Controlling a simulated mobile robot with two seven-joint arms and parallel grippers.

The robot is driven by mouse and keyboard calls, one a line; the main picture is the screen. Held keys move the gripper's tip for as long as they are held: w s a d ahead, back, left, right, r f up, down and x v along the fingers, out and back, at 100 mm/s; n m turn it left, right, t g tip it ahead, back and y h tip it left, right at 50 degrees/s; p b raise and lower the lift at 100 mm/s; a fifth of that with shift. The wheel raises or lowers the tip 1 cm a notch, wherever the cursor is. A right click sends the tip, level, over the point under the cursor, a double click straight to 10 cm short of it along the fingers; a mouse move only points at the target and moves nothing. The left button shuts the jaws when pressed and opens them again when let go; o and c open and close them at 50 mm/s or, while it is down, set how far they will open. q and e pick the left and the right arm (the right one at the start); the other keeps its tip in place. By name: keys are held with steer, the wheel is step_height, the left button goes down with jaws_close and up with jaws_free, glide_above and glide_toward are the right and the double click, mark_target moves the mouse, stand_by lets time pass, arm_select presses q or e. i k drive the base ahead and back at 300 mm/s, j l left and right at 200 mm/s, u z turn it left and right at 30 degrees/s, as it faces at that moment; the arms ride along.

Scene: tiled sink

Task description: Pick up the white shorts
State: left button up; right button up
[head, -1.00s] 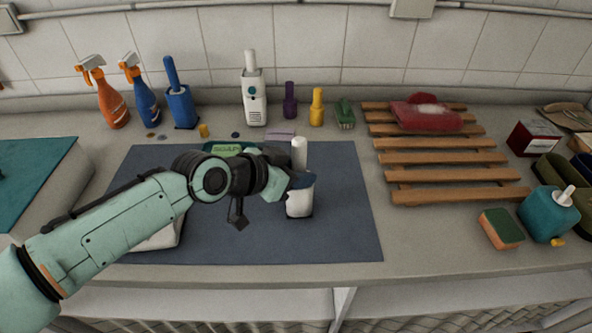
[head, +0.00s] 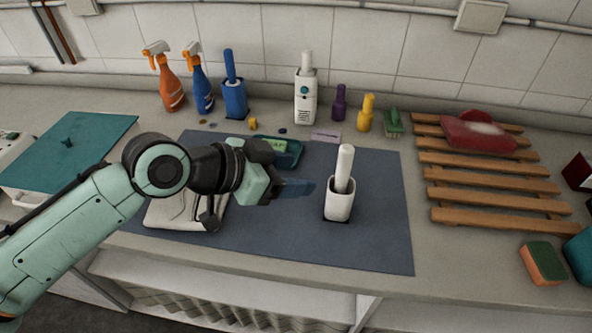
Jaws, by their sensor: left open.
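The white shorts (head: 165,213) appear as a folded white cloth lying flat on the left part of the dark blue mat (head: 330,250). My left forearm and wrist cover part of them. My left gripper (head: 296,188) is open and empty above the mat, to the right of the shorts and pointing right. Its fingertips are just left of a white brush holder (head: 339,206) in the picture. My right gripper is out of view.
A green soap dish (head: 290,153) sits behind my gripper. Spray bottles (head: 168,88) and brushes line the wall. A teal-lidded box (head: 70,160) is at left, a wooden rack (head: 480,192) and sponge (head: 542,262) at right. The mat's front right is clear.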

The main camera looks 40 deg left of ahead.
mark_target(176, 212)
steer(key=k, duration=1)
